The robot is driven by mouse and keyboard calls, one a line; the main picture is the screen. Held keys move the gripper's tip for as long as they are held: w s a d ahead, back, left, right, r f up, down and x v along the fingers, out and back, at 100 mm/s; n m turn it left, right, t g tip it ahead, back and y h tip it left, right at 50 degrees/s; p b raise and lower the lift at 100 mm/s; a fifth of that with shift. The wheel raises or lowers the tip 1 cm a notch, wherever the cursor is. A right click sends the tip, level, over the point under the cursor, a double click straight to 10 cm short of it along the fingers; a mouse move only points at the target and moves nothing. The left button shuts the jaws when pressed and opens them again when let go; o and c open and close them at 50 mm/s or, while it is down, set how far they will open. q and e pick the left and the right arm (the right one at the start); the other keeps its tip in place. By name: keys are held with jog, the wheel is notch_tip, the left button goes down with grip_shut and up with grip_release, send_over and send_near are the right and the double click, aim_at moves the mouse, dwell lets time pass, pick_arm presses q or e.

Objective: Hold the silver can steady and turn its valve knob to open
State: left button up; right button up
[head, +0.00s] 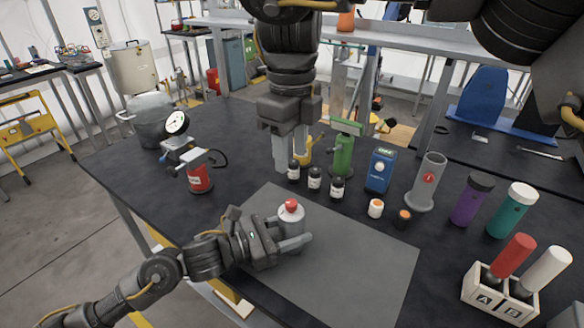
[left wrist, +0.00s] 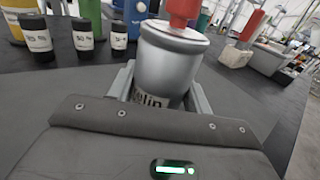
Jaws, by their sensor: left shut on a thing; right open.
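The silver can (head: 291,218) stands upright on the grey mat (head: 345,250) on the black table. Its red valve knob (head: 291,205) sits on top. My left gripper (head: 292,240) is shut on the can's body from the left, with a finger on each side. In the left wrist view the silver can (left wrist: 168,65) fills the space between the fingers, its label partly hidden by the gripper, and the red knob (left wrist: 183,10) is cut by the top edge. My right gripper (head: 291,155) points down, open and empty, behind the can and above the table near the small black bottles.
Small black bottles (head: 315,178), a green cylinder (head: 342,155), a blue device (head: 380,170) and a grey cylinder (head: 428,180) stand behind the mat. A red can with a gauge (head: 198,178) is at left. A rack (head: 500,290) holds red and white tubes at right. The mat's right part is clear.

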dwell(0.4)
pick_arm(q)
jog(key=o, duration=1.4)
jog(key=shift+s+a+f, duration=0.1)
jog(key=shift+s+a, duration=0.1)
jog(key=shift+a, duration=0.3)
jog(key=v, duration=1.1)
